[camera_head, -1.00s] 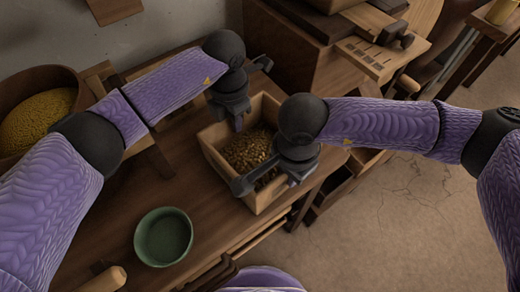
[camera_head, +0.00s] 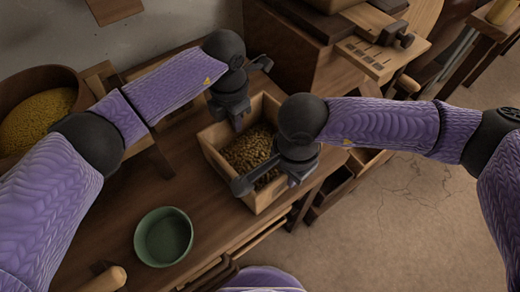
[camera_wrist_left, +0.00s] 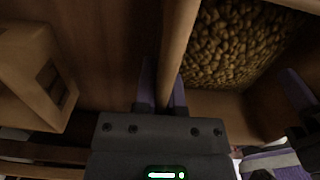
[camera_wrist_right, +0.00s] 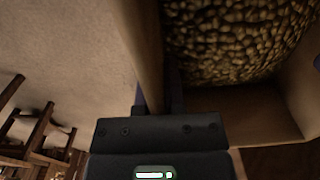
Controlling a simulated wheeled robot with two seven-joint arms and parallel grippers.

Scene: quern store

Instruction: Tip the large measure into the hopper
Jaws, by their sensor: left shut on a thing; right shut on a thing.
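The large measure, an open wooden box (camera_head: 262,203), sits over the bench with brown grain (camera_head: 246,150) inside. My left gripper (camera_head: 238,122) is shut on its far left wall; in the left wrist view the fingers (camera_wrist_left: 163,95) straddle the rim, with grain (camera_wrist_left: 225,45) beside them. My right gripper (camera_head: 288,180) is shut on the near right wall; in the right wrist view its fingers (camera_wrist_right: 157,98) straddle that rim. The box looks about level. I cannot tell whether it touches the bench. I cannot tell for sure which part is the hopper.
A green bowl (camera_head: 163,237) stands on the bench (camera_head: 125,210) in front. A round wooden tub (camera_head: 40,78) with yellow grain is at the left. A large wooden machine (camera_head: 300,55) with a slotted board (camera_head: 372,58) stands behind the box. Open floor (camera_head: 400,215) lies at the right.

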